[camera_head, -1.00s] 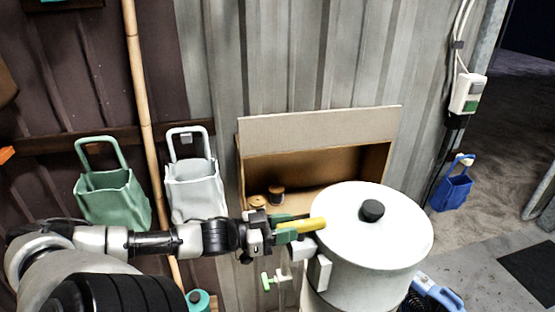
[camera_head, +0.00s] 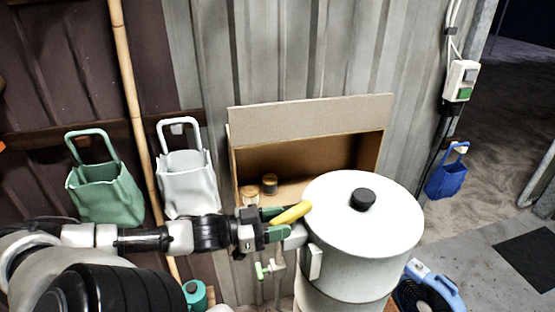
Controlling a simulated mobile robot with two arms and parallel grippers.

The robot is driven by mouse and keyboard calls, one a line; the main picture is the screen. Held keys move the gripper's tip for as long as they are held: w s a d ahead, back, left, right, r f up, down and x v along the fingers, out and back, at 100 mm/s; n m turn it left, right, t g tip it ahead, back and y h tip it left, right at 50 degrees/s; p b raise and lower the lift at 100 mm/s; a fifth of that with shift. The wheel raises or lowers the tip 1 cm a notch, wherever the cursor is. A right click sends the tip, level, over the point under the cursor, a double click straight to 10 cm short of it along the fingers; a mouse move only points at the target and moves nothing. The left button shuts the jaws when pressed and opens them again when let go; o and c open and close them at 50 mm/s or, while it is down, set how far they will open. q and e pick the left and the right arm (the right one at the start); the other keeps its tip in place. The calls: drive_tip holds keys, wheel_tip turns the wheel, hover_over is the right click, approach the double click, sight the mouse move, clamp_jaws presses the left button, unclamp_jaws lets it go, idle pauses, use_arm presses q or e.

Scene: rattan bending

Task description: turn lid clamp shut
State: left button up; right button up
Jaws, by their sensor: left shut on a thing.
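A white cylindrical pot with a flat white lid (camera_head: 330,222) and a black knob (camera_head: 363,199) stands at the lower right of the middle. The lid clamp's yellow handle (camera_head: 291,213) sits at the lid's left edge, tilted up to the right. My left gripper (camera_head: 272,224) reaches in from the left, with its green-tipped fingers shut on the handle. The handle's left end is hidden by the fingers. My right gripper is not in view.
An open cardboard box (camera_head: 308,160) with small jars stands behind the pot. Green (camera_head: 103,190) and white (camera_head: 188,182) bags hang on the wall. A green-handled tap (camera_head: 268,270) is below my gripper. A blue fan (camera_head: 432,288) stands right of the pot.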

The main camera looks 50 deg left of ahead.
use_arm(q)
drive_tip(key=shift+s+d, duration=0.1)
drive_tip(key=shift+d, duration=0.05)
drive_tip(key=shift+s+f, duration=0.15)
drive_tip(key=shift+s, duration=0.3)
drive_tip(key=d+v, duration=0.1)
drive_tip(key=v, duration=0.9)
drive_tip(key=shift+s+p, duration=0.3)
drive_tip(key=shift+p, duration=0.05)
drive_tip(key=shift+w, duration=0.1)
